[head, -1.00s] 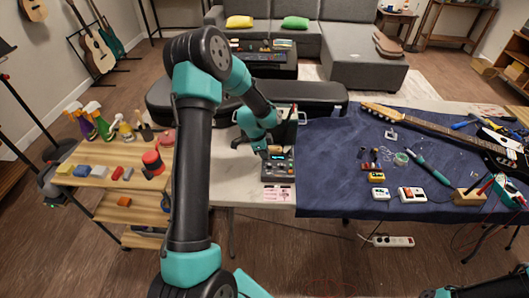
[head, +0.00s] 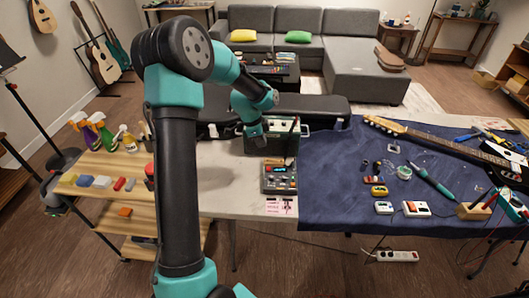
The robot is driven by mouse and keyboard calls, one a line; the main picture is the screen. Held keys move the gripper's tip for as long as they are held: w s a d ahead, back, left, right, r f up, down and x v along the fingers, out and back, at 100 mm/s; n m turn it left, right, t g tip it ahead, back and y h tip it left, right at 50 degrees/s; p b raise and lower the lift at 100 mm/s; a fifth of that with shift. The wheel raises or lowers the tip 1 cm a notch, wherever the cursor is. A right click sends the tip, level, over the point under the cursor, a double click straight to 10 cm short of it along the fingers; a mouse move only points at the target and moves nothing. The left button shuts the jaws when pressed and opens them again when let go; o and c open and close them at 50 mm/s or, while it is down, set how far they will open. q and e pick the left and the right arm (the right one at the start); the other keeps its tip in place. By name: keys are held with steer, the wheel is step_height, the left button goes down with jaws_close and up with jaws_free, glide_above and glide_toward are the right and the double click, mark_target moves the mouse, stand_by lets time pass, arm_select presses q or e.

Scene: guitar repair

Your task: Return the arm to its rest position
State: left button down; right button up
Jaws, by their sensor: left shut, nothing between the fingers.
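My left arm rises from the bottom of the head view, bends at a high elbow and reaches down over the workbench. My left gripper (head: 258,141) is shut and empty. My right gripper is out of view.
A blue cloth (head: 335,190) covers the right of the bench, holding an electric guitar (head: 440,142), a teal soldering iron (head: 432,180) and small boxes. A wooden cart (head: 110,165) with spray bottles stands at left. The pale bench top (head: 228,195) is bare near the front.

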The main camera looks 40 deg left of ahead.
arm_select(q)
steer(key=shift+v, duration=0.9)
